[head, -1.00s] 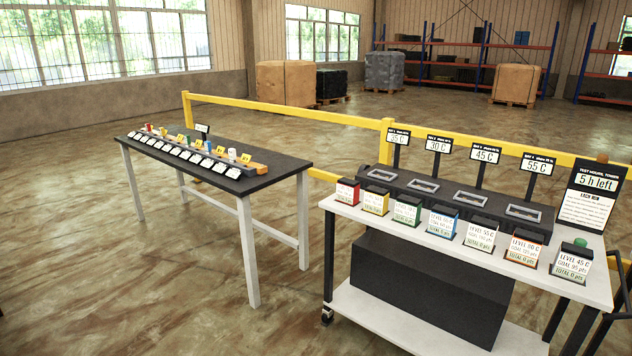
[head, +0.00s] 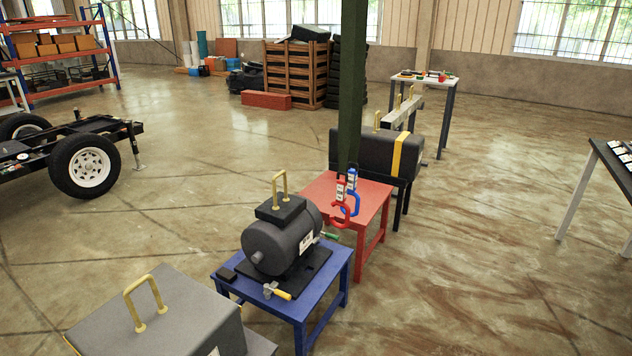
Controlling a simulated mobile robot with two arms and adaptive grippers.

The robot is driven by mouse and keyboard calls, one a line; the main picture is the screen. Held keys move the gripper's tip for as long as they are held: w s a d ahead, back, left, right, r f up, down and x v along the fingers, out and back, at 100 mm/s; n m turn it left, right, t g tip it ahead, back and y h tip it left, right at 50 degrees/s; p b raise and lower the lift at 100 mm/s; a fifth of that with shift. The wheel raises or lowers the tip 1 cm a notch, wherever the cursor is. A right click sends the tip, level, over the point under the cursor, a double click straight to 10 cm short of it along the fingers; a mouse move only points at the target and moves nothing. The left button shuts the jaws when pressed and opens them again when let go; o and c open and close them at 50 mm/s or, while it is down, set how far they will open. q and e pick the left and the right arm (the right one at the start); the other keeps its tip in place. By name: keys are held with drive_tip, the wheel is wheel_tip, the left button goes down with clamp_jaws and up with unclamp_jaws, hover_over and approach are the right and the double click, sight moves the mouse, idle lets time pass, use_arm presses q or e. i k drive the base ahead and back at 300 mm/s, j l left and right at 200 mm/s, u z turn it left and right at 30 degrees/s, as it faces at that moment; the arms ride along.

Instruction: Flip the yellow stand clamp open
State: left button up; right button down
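A small toggle clamp with a yellow handle (head: 284,295) sits at the near edge of a blue stand (head: 320,318). It is too small to tell whether it is open or shut. A second clamp with a green handle (head: 331,236) is at the stand's far right corner. A dark grey motor (head: 272,245) with a yellow lifting loop (head: 279,183) on top stands on a black plate between them. Neither of my grippers is in view.
A grey block (head: 160,315) with a yellow handle stands at the near left. A red stand (head: 375,213) with red and blue hooks is behind, and a dark green post (head: 351,85) rises there. A wheeled trailer (head: 70,155) is at left. Floor to the right is open.

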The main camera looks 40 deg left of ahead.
sight(267, 288)
drive_tip(key=i+u, duration=0.5)
drive_tip(key=i+l+u, duration=0.25)
drive_tip(key=u, duration=0.2)
drive_tip(key=i+l+u, duration=0.35)
drive_tip(key=u, duration=0.15)
drive_tip(key=i+l+u, duration=0.25)
drive_tip(key=l+u, duration=0.2)
drive_tip(key=i+l+u, duration=0.2)
drive_tip(key=l+u, duration=0.3)
drive_tip(key=l, duration=0.15)
drive_tip(key=l+u, duration=0.25)
drive_tip(key=l, duration=0.7)
